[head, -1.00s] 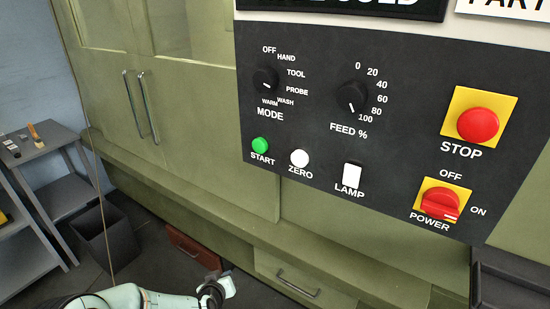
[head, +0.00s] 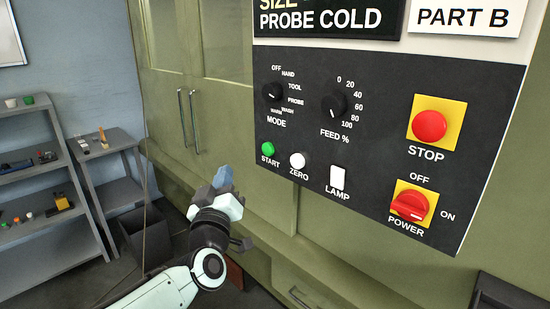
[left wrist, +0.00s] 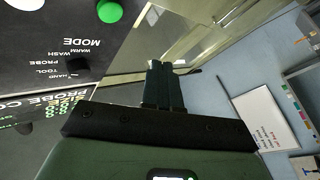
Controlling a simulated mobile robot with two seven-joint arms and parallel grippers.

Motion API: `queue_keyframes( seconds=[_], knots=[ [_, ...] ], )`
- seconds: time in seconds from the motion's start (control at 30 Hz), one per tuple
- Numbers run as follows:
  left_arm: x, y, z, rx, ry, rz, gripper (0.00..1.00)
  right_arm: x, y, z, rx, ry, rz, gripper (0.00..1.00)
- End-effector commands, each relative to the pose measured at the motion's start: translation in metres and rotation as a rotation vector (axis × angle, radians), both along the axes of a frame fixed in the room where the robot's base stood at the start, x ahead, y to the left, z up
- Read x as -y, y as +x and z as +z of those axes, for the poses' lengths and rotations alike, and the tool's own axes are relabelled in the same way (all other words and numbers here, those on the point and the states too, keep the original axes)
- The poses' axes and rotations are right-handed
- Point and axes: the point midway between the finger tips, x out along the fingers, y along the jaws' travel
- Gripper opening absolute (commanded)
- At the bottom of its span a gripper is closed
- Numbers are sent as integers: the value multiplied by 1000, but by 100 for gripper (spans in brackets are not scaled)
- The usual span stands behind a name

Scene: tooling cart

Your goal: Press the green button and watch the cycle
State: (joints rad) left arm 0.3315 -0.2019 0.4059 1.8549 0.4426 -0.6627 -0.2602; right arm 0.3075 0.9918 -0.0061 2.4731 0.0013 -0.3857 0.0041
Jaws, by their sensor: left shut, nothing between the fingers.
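The green START button (head: 268,149) sits at the lower left of a dark control panel (head: 385,100). It also shows at the top edge of the left wrist view (left wrist: 110,11), seen upside down. My left gripper (head: 222,178) is shut and empty, raised in front of the cabinet. In the head view it appears left of and below the green button, apart from it. Its closed dark fingers (left wrist: 163,82) also show in the left wrist view, with the button off to their upper left. My right gripper is not in view.
Beside the green button are a white ZERO button (head: 298,160) and a LAMP switch (head: 337,177). A red STOP button (head: 430,126) and red POWER switch (head: 410,205) are at the right. Cabinet door handles (head: 188,120) and grey shelves (head: 30,200) stand left.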

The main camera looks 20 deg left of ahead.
Motion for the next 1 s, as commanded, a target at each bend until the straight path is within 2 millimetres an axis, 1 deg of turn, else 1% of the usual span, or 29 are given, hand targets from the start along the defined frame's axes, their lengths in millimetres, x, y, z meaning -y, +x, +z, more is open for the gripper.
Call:
queue_keyframes(
  seconds=[0.03, 0.1, 0.2, 0.57, 0.67, 0.77, 1.0],
  knots=[
    [0, -5, 9, 19, 3, 6, 0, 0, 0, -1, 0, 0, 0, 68],
    [0, -9, 17, 36, 5, 10, 0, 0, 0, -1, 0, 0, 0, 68],
    [0, -12, 24, 49, 6, 13, 0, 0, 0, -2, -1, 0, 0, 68],
    [1, -11, 24, 50, 7, 13, 0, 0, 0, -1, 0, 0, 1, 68],
    [2, -7, 24, 48, 6, 12, 0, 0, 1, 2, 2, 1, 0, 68],
    [6, 1, 26, 48, 6, 10, 0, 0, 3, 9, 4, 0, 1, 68],
    [19, 33, 27, 48, 6, 10, 0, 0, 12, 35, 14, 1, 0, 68]
  ],
)
